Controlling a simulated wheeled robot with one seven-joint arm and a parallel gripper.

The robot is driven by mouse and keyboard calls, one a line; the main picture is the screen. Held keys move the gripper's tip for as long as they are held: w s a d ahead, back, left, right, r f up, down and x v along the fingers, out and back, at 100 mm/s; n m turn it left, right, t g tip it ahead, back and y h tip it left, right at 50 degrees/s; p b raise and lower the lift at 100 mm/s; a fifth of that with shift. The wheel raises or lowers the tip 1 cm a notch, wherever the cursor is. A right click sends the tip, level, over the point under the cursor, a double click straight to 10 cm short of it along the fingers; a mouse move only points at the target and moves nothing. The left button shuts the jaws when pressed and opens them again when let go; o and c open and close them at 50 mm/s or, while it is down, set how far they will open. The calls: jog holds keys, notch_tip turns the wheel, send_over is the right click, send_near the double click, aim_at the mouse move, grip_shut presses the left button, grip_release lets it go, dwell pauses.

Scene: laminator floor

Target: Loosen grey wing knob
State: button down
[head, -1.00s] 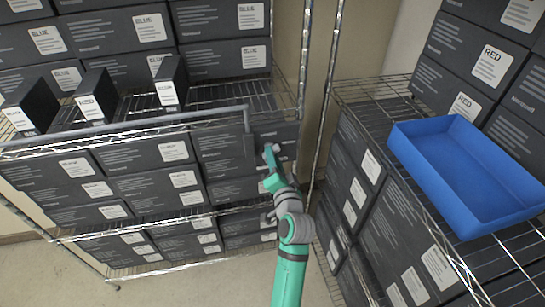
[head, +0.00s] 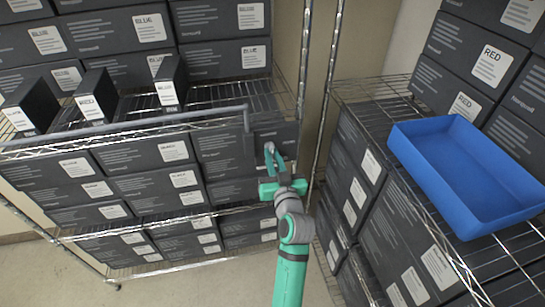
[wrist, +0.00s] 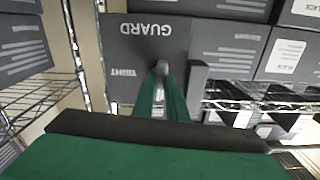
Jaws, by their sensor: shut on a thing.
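The grey wing knob (wrist: 161,68) shows in the wrist view as a small grey piece between my fingertips. It sits in front of a dark panel (wrist: 150,40) lettered GUARD and TIGHT, upside down in this view. My gripper (head: 270,152) is shut on the knob, and its green fingers (wrist: 163,98) hide most of it. In the head view, the gripper is at the right end of the left rack, just below the end of a grey guard bar (head: 125,128). The knob is too small and covered to make out there.
The left wire rack holds dark boxes (head: 135,187) below and several upright narrow boxes (head: 97,95) on its shelf. Rack posts (head: 325,100) stand close to the right of my gripper. A blue tray (head: 465,175) rests on the right rack. A narrow gap separates the racks.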

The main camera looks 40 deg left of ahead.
jog(key=shift+n, duration=0.7)
jog(key=c, duration=1.8)
grip_release()
jog(key=shift+o, duration=0.2)
jog(key=v, duration=1)
jog(key=shift+s+d, duration=0.2)
jog(key=shift+d, duration=0.1)
